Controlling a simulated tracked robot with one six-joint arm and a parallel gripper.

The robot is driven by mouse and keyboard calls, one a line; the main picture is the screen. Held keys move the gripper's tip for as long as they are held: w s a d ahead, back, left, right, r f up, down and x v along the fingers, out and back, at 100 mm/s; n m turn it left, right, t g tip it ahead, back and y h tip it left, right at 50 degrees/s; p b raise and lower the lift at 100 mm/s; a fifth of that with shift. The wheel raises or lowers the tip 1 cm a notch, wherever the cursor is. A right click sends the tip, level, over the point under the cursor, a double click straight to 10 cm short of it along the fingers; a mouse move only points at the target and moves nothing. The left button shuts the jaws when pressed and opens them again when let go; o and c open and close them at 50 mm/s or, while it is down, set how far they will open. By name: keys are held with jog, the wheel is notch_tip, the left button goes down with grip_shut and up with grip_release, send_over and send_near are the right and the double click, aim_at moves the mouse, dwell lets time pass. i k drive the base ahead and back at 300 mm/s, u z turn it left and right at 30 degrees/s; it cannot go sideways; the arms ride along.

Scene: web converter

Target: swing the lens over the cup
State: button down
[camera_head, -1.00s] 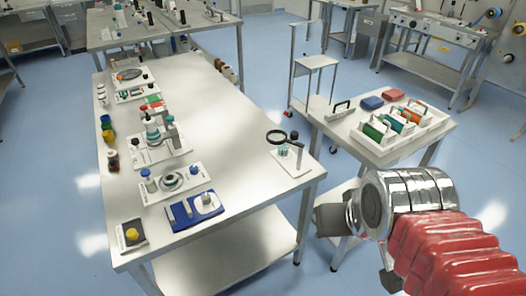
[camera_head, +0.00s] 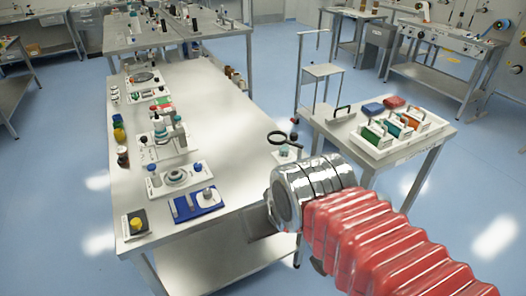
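The lens is a black-rimmed ring (camera_head: 277,138) on an arm held by an upright post at the right front corner of the long table. A small pale cup (camera_head: 284,150) stands below and slightly right of the ring in the picture. I cannot tell from this angle whether the ring is over the cup or beside it. My arm's chrome wrist is in front of the stand and hides most of its white base. The wrist appears apart from the lens. My gripper's fingers are hidden by the wrist, so their opening does not show.
The long table (camera_head: 232,133) carries several small stations along its left side, including a blue board (camera_head: 197,205). A side table at right holds a white tray (camera_head: 382,151) with coloured files. The long table's middle is clear.

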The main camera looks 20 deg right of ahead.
aim_at(294, 136)
jog(key=u, duration=1.25)
jog(key=k, duration=1.25)
jog(key=z, duration=0.45)
jog(key=i, duration=1)
jog(key=z, duration=0.1)
